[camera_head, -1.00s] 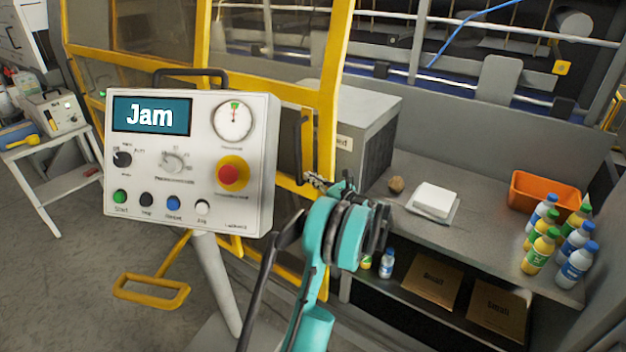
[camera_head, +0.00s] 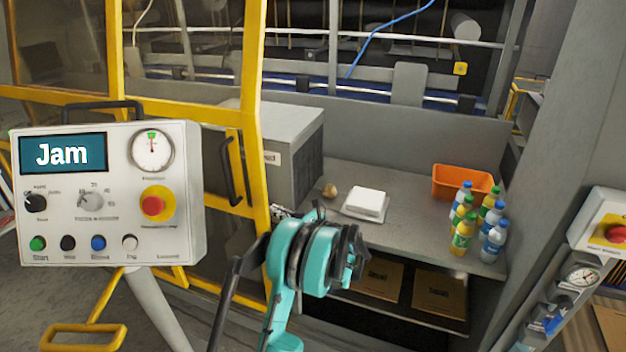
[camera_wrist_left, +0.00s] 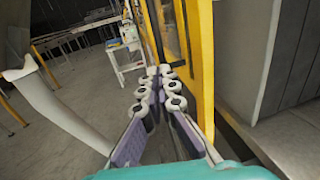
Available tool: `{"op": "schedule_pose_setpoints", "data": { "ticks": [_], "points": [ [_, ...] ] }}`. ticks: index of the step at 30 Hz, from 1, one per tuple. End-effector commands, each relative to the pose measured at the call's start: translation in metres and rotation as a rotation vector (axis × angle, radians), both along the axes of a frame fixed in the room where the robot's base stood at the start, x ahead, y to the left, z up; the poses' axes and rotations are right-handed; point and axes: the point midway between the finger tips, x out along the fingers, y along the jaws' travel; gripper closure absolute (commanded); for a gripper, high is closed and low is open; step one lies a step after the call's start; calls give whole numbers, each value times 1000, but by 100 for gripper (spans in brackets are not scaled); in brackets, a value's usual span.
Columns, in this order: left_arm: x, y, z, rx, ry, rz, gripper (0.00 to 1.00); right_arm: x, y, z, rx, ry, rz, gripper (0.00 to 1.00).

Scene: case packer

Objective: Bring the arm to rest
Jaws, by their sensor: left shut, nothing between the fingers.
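My left arm shows in teal and black in the middle of the head view, in front of the yellow guard frame (camera_head: 252,150). My left gripper (camera_head: 280,212) points away from the camera, close to the frame's dark door handle, and is largely hidden behind the wrist. In the left wrist view the gripper's fingers (camera_wrist_left: 160,72) are together at the tips with nothing between them. The yellow frame (camera_wrist_left: 200,60) is just to their right; contact cannot be told. My right gripper is not in view.
A control panel (camera_head: 110,225) reading "Jam" stands left of the arm. The grey worktop (camera_head: 405,235) behind holds a white stack (camera_head: 366,203), an orange bin (camera_head: 462,182) and several bottles (camera_head: 463,237). Another panel (camera_head: 605,228) is at the right edge. Open floor shows lower left.

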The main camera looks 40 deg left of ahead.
Motion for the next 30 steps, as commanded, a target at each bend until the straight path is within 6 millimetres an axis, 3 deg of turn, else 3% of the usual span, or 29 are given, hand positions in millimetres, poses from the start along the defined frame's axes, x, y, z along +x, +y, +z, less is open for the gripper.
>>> {"op": "schedule_pose_setpoints", "data": {
  "ticks": [8, 14, 22, 30],
  "points": [
    [0, -3, 1, -12, -19, -7, 100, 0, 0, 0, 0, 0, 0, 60],
    [-3, -34, 14, -169, -249, -75, 100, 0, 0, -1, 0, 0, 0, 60],
    [-30, -132, 19, -575, -783, -93, 100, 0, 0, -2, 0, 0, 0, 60],
    [-84, -255, 6, -1015, -1267, 106, 100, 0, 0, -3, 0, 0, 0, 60]
  ]
}}
